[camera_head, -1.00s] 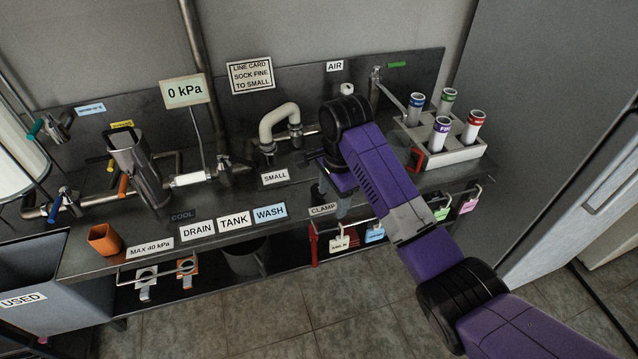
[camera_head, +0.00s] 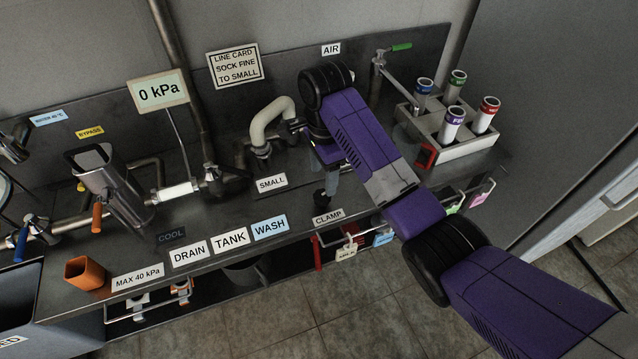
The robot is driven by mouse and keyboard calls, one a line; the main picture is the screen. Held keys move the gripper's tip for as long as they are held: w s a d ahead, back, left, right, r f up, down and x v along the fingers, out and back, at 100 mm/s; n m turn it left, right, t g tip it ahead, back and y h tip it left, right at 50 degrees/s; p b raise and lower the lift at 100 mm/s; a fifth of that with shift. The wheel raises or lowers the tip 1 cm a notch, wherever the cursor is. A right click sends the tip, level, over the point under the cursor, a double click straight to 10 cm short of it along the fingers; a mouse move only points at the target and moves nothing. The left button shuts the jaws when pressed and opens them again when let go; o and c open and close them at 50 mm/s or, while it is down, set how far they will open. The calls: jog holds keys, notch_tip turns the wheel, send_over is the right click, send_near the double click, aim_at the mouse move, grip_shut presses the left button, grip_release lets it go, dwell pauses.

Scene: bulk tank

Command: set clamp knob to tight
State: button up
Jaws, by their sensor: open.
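The white CLAMP label (camera_head: 328,217) lies at the front edge of the steel bench, right of centre. My gripper (camera_head: 326,192) points down just behind this label, with its jaws open. It is small and partly covered by my own wrist and purple arm. A small dark shape shows at the fingertips; I cannot tell whether it is the clamp knob or part of a finger. I cannot make out the knob or its setting, nor whether the fingers touch anything.
The SMALL label (camera_head: 271,184) and a pale curved pipe (camera_head: 268,122) are left of my gripper. A rack (camera_head: 462,147) with several capped tubes stands to the right. Tags hang below the front edge. DRAIN, TANK and WASH labels line the front. The gauge (camera_head: 158,91) reads 0 kPa.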

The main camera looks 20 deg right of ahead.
aim_at(322, 194)
notch_tip(322, 194, down, 7)
jog(key=shift+f, duration=0.2)
dwell(0.3)
grip_shut()
jog(key=c, duration=1.4)
grip_release()
jog(key=shift+o, duration=0.2)
jog(key=shift+r+p, duration=0.1)
jog(key=shift+p, duration=0.25)
jog(key=n+p, duration=0.2)
jog(key=n, duration=0.1)
jog(key=shift+r, duration=0.1)
jog(key=n+p, duration=0.1)
jog(key=n, duration=0.2)
jog(key=shift+n+p, duration=0.3)
jog(key=n+p, duration=0.1)
jog(key=n, duration=0.5)
jog(key=shift+w+a+p, duration=0.1)
jog(key=shift+p, duration=0.25)
jog(key=shift+n, duration=0.4)
